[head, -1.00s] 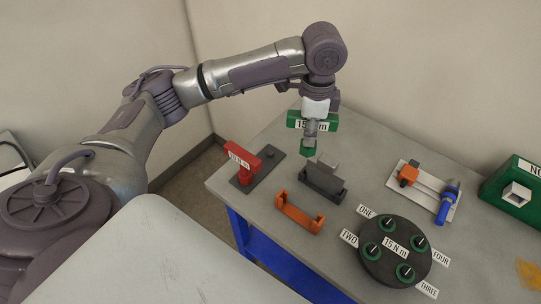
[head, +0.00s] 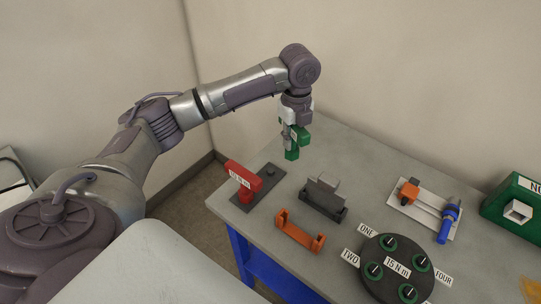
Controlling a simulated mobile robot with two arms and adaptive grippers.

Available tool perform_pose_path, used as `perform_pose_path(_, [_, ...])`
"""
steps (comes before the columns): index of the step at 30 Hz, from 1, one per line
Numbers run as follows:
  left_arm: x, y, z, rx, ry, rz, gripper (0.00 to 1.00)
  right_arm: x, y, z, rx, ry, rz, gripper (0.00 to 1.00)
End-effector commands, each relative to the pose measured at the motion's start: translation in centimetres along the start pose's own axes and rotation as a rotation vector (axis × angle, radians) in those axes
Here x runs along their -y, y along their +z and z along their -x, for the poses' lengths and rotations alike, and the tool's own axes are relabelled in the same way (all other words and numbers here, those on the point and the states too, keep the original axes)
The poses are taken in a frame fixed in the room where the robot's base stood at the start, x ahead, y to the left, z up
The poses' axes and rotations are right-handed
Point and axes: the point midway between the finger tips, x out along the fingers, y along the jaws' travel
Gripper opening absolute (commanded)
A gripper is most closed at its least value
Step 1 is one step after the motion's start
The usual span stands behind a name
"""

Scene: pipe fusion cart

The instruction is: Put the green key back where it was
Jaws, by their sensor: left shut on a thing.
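My left gripper (head: 289,134) is shut on the green key (head: 292,154) and holds it above the back left part of the table. The key's green crossbar shows behind and right of the fingers, and its lower end points down. The dark holder plate (head: 273,184) lies below and to the left of the key. A red key (head: 243,174) with a white label stands at the plate's front end. A small dark round fitting (head: 270,170) at the plate's back end is bare. The green key is apart from it. My right gripper is not in view.
A grey block in a dark stand (head: 322,196) and an orange bracket (head: 299,232) are right of the plate. A round dark disc (head: 378,286) with green-ringed dials is in front. A white plate (head: 423,209) with orange and blue parts and a green box (head: 500,207) are further right.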

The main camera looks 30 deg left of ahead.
Motion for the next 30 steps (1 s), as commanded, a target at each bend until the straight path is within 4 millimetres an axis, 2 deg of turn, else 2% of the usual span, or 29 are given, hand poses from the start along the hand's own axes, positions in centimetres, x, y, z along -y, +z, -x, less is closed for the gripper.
perform_pose_path(1, [-1.2,0.9,-0.5,0.001,0.005,0.004,0.0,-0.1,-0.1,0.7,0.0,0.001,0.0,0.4])
perform_pose_path(3, [-2.3,1.8,-1.4,0.0,0.004,0.004,0.0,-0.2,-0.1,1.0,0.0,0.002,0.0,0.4])
perform_pose_path(9, [-4.2,3.4,-3.1,-0.001,-0.001,0.001,0.0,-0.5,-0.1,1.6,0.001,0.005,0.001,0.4])
perform_pose_path(13, [-4.5,3.6,-3.8,-0.001,0.0,0.001,0.0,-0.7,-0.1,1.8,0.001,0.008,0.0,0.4])
perform_pose_path(21, [-4.5,3.6,-7.2,0.0,-0.001,-0.001,0.0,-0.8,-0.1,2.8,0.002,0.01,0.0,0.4])
perform_pose_path(30, [-4.5,3.6,-7.5,0.001,-0.002,0.0,0.0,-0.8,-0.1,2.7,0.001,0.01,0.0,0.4])
